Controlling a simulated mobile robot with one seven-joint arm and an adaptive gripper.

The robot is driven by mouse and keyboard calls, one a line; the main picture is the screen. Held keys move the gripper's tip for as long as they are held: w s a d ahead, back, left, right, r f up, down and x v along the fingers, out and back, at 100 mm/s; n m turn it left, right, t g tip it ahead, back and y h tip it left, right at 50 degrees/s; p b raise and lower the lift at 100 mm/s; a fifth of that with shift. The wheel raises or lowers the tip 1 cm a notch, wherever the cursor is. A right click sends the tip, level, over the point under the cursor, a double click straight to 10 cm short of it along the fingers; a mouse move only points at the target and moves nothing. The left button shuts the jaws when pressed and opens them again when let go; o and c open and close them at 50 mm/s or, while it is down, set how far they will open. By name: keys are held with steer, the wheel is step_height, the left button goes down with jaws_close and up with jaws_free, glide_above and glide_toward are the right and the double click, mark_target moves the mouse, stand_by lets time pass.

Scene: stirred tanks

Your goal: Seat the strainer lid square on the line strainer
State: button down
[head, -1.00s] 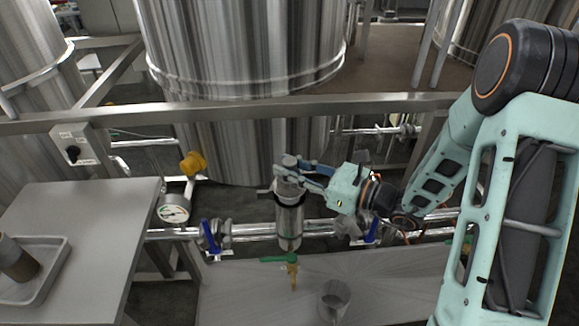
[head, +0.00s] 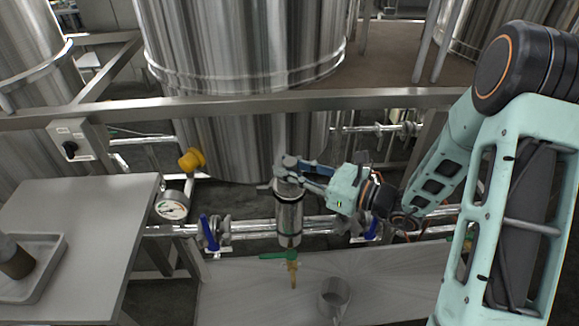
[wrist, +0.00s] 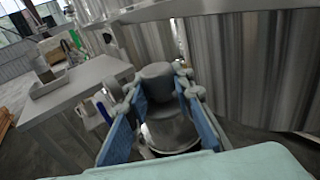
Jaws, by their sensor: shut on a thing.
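The line strainer (head: 289,222) is an upright metal cylinder with a dark ring near its top, set in the horizontal pipe in the head view. My gripper (head: 287,172) is at its top, coming from the right. In the wrist view my gripper (wrist: 165,100) has its blue fingers on either side of a grey knob. The knob belongs to the strainer lid (wrist: 168,134), a shiny round metal piece below it. The lid (head: 289,187) is partly hidden by the fingers in the head view. I cannot tell whether it sits flush or slightly tilted.
Blue-handled valves (head: 211,232) flank the strainer, and a gauge (head: 172,206) is to the left. A green-handled drain valve (head: 291,262) is below. An open metal cup (head: 334,296) stands on the lower surface. The left table (head: 90,215) bears a tray (head: 50,270). Large tanks stand behind.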

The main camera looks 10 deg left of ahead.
steer(key=shift+f+b, duration=0.5)
steer(key=shift+f, duration=0.15)
steer(key=c, duration=1.6)
jaws_free()
steer(key=v, duration=1.2)
